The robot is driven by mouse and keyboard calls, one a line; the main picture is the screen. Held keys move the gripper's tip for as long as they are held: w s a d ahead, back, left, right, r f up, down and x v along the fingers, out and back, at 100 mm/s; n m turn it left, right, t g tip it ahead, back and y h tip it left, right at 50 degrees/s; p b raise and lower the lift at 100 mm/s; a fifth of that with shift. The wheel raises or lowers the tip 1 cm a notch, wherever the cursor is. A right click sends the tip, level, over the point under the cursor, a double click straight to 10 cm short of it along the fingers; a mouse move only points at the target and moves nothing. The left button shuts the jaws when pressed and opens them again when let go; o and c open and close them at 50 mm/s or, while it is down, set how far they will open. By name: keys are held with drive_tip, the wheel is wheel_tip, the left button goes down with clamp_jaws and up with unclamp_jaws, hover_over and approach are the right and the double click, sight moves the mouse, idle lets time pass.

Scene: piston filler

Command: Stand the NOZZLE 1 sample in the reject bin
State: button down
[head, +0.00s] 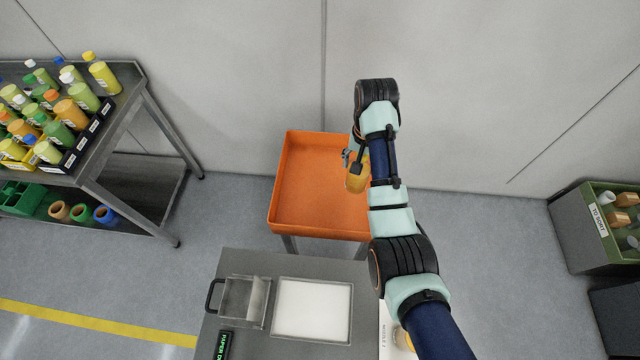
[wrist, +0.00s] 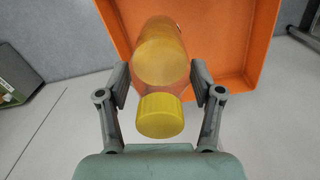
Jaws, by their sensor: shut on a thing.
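My gripper (wrist: 158,85) is shut on a bottle with amber-orange contents (wrist: 160,58) and a yellow cap, held around its neck area. No NOZZLE 1 marking is readable on it. The same bottle shows in the head view (head: 357,180), at the right side of the empty orange bin (head: 290,222), which I take as the reject bin. My arm hides part of the bin's right side. In the wrist view the bin (wrist: 235,50) lies beyond the bottle. The bottle appears above the bin floor; its exact height is unclear.
A steel bench (head: 250,262) in front carries a white scale plate (head: 312,308) and a handled metal tray (head: 243,300). Another bottle (head: 403,338) stands by a nozzle label, partly behind my arm. A bottle rack (head: 90,150) is left; a green bin (head: 607,210) is right.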

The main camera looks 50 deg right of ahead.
sight(357, 181)
drive_tip(key=shift+a+f, duration=0.1)
wheel_tip(357, 181, down, 20)
drive_tip(key=b, duration=0.7)
drive_tip(key=shift+s+b, duration=0.15)
drive_tip(key=shift+b, duration=0.2)
drive_tip(key=shift+a, duration=0.1)
drive_tip(key=shift+c, duration=0.9)
unclamp_jaws()
wheel_tip(357, 181, up, 12)
drive_tip(key=p, duration=0.3)
drive_tip(key=shift+p, duration=0.4)
